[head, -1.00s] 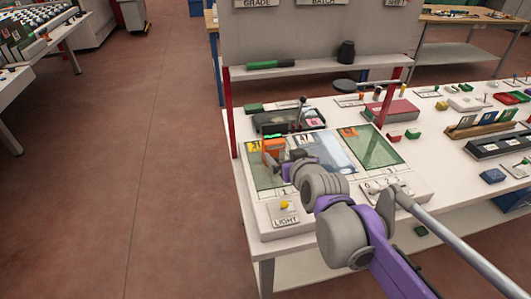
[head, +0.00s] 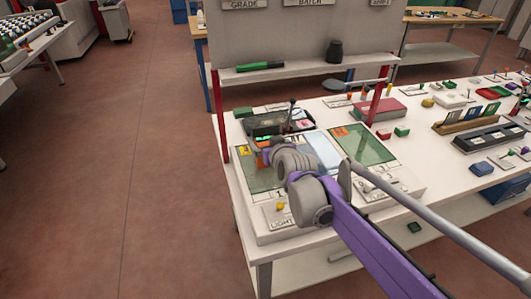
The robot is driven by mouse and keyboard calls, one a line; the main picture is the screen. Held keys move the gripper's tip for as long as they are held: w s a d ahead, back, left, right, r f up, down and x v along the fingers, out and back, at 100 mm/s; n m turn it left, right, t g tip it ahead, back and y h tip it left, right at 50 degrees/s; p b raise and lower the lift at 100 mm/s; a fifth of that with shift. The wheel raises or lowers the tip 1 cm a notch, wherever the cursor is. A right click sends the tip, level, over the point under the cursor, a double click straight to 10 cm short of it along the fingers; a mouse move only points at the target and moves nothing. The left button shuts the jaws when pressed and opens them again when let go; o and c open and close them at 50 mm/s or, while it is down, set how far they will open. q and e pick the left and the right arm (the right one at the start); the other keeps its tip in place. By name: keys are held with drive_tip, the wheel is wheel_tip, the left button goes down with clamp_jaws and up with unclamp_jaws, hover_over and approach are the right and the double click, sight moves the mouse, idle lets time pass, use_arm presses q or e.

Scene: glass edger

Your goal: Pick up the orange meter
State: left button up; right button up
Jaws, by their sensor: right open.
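The orange meter (head: 261,158) is near the left part of the white panel board on the table, at the edge of a dark green glass pane. Only a small part of it shows, because my right gripper and wrist cover the rest. My right gripper (head: 264,151) is over the meter or right beside it. Its fingers are small and partly hidden by the wrist, so I cannot tell whether they touch the meter. My left gripper is not in view.
A dark tray (head: 246,127) with a lever lies just behind the gripper. A red post (head: 222,128) stands at the table's left side, under a shelf (head: 305,70) with a green-handled tool. A yellow light button (head: 280,206) is at the front.

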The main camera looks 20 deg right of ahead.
drive_tip(key=shift+x, duration=1.1)
clamp_jaws()
